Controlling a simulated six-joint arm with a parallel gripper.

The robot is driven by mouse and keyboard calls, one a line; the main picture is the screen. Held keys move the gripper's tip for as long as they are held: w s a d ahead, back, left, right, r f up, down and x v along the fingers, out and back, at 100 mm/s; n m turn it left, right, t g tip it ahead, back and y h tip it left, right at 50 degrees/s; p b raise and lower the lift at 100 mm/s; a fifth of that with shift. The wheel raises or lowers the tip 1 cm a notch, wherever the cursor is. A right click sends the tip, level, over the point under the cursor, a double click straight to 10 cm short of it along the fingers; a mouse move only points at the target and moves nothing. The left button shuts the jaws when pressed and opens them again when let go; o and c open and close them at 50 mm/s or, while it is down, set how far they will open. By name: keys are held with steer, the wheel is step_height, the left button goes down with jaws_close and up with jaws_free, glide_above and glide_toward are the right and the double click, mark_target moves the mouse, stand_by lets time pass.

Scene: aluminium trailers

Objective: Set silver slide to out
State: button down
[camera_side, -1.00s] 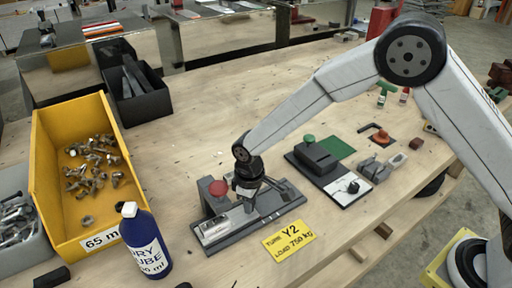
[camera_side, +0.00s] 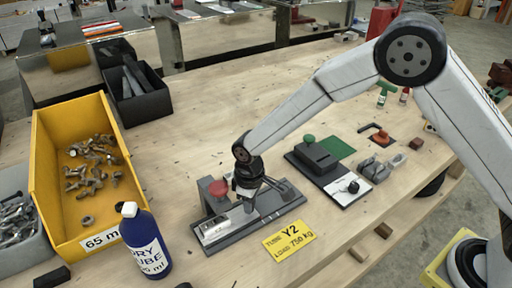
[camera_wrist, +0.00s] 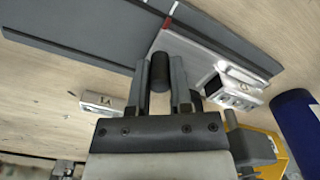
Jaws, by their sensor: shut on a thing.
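The silver slide (camera_side: 214,231) lies at the left end of a long grey base (camera_side: 270,212) on the bench. In the wrist view the silver slide (camera_wrist: 204,58) is a bright metal plate in a track on the grey base (camera_wrist: 75,40). My gripper (camera_side: 249,205) is low over the base, at the slide. In the wrist view my gripper (camera_wrist: 160,78) has its two fingers on either side of a dark round peg (camera_wrist: 160,70) and is shut on it. The peg's foot is hidden, but it appears to stand on the slide.
A block with a red knob (camera_side: 218,188) stands behind the slide. A yellow bin of bolts (camera_side: 110,220) and a blue bottle (camera_side: 146,245) are at left. A yellow Y2 card (camera_side: 289,240) lies in front. A dark device with a green knob (camera_side: 312,156) is to the right.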

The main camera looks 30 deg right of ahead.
stand_by(0.3)
steer(key=d, duration=1.4)
steer(key=shift+w+d, duration=0.1)
steer(key=c, duration=0.5)
jaws_free()
steer(key=shift+d, duration=0.1)
steer(key=shift+c, duration=0.2)
steer(key=shift+r, duration=0.1)
step_height(320, 180, up, 8)
